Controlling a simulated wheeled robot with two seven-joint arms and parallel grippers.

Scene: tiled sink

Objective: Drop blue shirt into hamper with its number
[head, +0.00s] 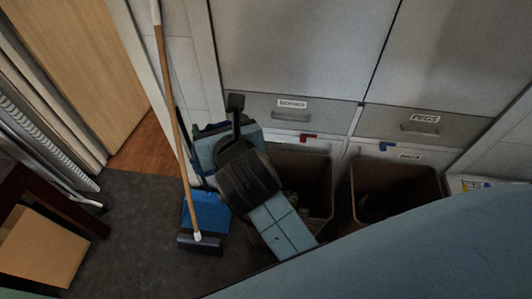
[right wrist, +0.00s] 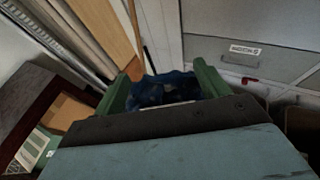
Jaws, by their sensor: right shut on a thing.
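A dark blue shirt (right wrist: 165,92) is bunched between the green fingers of my right gripper (right wrist: 163,80) in the right wrist view. In the head view my right gripper (head: 196,152) is mostly hidden behind its own wrist, left of the bins, with only a little dark blue cloth showing. One brown open hamper (head: 318,165) stands just right of my right arm, which covers part of it. A second brown hamper (head: 350,205) stands farther right with its opening in clear view. I cannot read a number on either hamper or on the shirt. My left gripper is not in view.
A broom (head: 165,90) leans beside a blue dustpan (head: 208,210) below my gripper. Grey drawers with labels (head: 292,104) and a red and a blue tag are behind the hampers. A dark table with a cardboard box (head: 42,245) is at left. Dark floor (head: 130,230) is clear between.

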